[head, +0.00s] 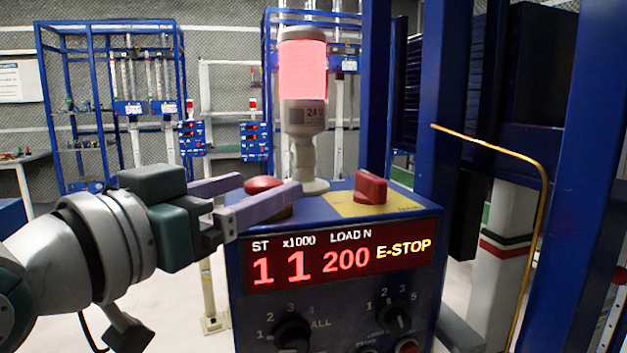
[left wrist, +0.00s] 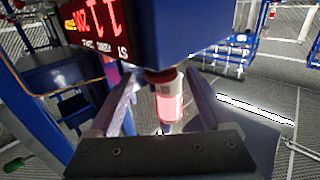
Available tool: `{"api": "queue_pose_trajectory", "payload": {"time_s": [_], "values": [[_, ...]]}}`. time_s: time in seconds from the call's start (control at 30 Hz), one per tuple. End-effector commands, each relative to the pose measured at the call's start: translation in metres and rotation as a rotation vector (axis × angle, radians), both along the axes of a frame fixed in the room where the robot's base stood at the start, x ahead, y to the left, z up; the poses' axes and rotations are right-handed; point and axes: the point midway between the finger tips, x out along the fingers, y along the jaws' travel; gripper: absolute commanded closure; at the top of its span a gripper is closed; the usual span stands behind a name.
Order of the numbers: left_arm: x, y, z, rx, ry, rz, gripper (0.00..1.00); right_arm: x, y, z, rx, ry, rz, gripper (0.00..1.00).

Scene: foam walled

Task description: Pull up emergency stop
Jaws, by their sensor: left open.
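The emergency stop is a red mushroom button (head: 264,184) on the top left of a blue control box (head: 335,295). Its lower part is hidden behind a finger. My left gripper (head: 270,183) is open, with one purple-grey finger on each side of the button. In the left wrist view, the dark red button (left wrist: 160,75) shows between the spread fingers of the gripper (left wrist: 163,84). I cannot tell if the fingers touch it. The box display (head: 343,258) reads E-STOP in yellow. My right gripper is not in view.
A lit red beacon (head: 303,70) stands on the box just behind the button. A red switch knob (head: 370,187) sits on a yellow plate to the right. Black dials (head: 293,333) are on the front. Blue posts (head: 455,100) and a bent yellow rod (head: 545,200) rise at right.

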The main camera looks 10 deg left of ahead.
Motion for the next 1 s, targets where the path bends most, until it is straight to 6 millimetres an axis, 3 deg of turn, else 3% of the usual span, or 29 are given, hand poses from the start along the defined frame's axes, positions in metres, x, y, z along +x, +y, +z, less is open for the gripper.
{"api": "queue_pose_trajectory", "payload": {"time_s": [0.1, 0.3, 0.7, 1.0], "values": [[0.021, -0.009, 0.002, -0.001, -0.003, 0.0, 0.17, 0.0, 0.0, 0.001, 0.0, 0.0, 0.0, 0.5], [0.045, -0.018, 0.0, 0.0, 0.0, 0.0, 0.17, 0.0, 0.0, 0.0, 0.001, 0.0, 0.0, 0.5], [0.052, -0.022, 0.0, 0.001, 0.0, 0.0, 0.17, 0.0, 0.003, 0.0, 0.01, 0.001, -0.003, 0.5], [0.052, -0.021, 0.0, 0.001, 0.001, 0.0, 0.5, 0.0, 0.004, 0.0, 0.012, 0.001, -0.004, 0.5]]}}
